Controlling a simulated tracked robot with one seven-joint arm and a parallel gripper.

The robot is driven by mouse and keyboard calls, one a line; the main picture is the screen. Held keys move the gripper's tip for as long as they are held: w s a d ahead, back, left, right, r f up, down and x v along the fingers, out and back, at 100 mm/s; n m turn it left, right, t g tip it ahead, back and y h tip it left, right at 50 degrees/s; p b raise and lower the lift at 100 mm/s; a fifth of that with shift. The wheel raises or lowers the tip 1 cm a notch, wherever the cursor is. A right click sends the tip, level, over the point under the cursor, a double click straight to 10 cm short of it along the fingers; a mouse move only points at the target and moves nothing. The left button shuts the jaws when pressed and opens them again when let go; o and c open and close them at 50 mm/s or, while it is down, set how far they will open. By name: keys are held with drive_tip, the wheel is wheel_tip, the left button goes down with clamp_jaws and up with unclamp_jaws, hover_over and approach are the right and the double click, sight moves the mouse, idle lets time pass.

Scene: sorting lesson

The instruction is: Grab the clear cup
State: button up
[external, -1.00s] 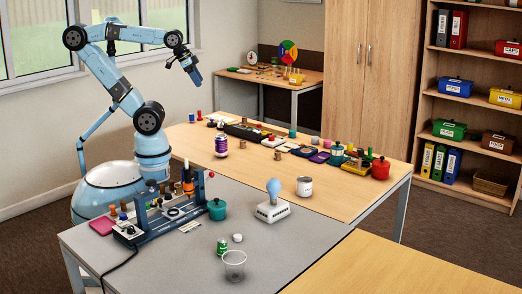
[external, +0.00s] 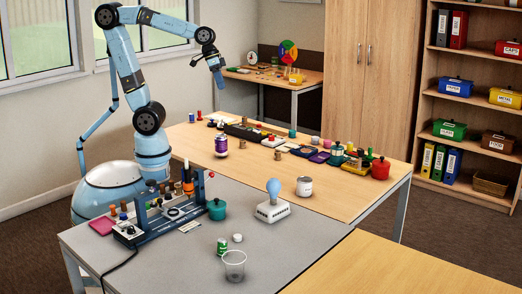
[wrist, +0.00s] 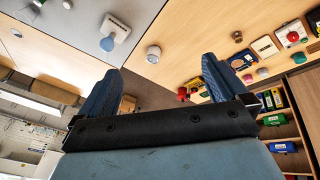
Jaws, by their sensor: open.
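The clear cup (external: 234,266) stands upright on the near edge of the grey table in the external view. My gripper (external: 220,84) is high above the wooden table at the back, far from the cup. In the wrist view my gripper (wrist: 160,92) shows its two blue fingers spread apart with nothing between them.
A blue bulb on a white base (external: 272,203), a teal pot (external: 217,209) and a tool rack (external: 165,215) stand farther back on the grey table. The table right of the cup is clear.

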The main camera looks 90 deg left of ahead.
drive_tip(key=w+d+f+g+h, duration=0.1)
drive_tip(key=w+d+f, duration=0.1)
drive_tip(key=w+d, duration=0.35)
drive_tip(key=w+d+f+g+h, duration=0.1)
drive_tip(key=w+d+f+g, duration=0.15)
drive_tip(key=d, duration=0.65)
drive_tip(key=n+g+h, duration=0.6)
drive_tip(key=g+h, duration=0.1)
drive_tip(key=g, duration=0.1)
approach(230, 264)
drive_tip(key=w+a+r, duration=0.2)
drive_tip(key=a+r, duration=0.7)
drive_tip(key=a, duration=0.3)
drive_tip(key=s+d+f+n+h, duration=0.1)
drive_tip(key=d+f+n, duration=0.1)
drive_tip(key=d+f, duration=0.1)
drive_tip(key=s+d+f+n+h, duration=0.1)
drive_tip(key=d+f+n, duration=0.1)
drive_tip(key=d+f, duration=0.2)
drive_tip(key=s+d+f+n+g+h, duration=0.1)
drive_tip(key=d+f+h, duration=0.1)
drive_tip(key=d+f, duration=0.2)
drive_tip(key=shift+s+d+f+n, duration=0.1)
drive_tip(key=shift+f+n, duration=0.1)
drive_tip(key=shift+f, duration=0.15)
drive_tip(key=shift+d+f+n, duration=0.15)
drive_tip(key=shift+f+n, duration=0.05)
drive_tip(key=shift+f, duration=0.15)
drive_tip(key=shift+x, duration=3.75)
drive_tip(key=c, duration=1)
